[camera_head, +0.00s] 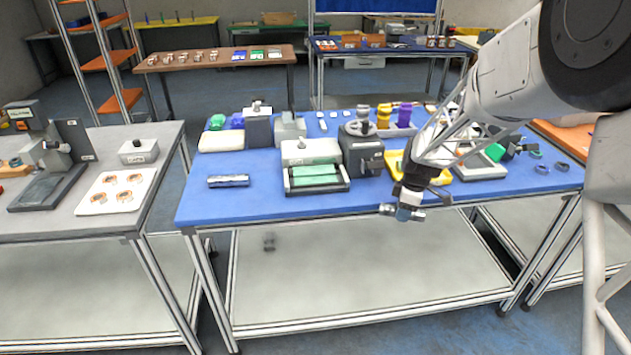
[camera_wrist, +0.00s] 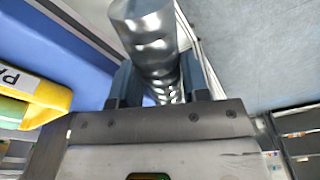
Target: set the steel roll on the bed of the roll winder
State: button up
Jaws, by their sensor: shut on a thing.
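The steel roll (camera_wrist: 155,35) is a shiny silver cylinder between the two dark fingers of my gripper (camera_wrist: 158,88) in the wrist view. A pale machine with a green roller or sheet (camera_head: 314,174) stands mid-table, left of my gripper. It may be the roll winder; I cannot read its label.
A silver cylinder (camera_head: 229,181) lies on the blue table (camera_head: 265,200) at the left. A dark grey machine (camera_head: 362,150) and a yellow tray (camera_head: 437,178) stand near my arm; the tray also shows in the wrist view (camera_wrist: 45,98). The table's front left is mostly clear.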

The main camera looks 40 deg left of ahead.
jog(key=s+a+r+n, duration=0.2)
jog(key=s+a+r, duration=0.2)
jog(key=s+a, duration=0.3)
jog(key=s+a+r+n, duration=0.2)
jog(key=s+a+r, duration=0.3)
jog(key=s+a, duration=0.3)
jog(key=shift+a+n, duration=0.3)
jog(key=shift+a, duration=0.35)
send_over(315, 180)
jog(key=shift+d+f, duration=0.15)
jog(key=shift+f, duration=0.6)
jog(key=shift+f, duration=1.75)
jog(key=shift+f, duration=0.3)
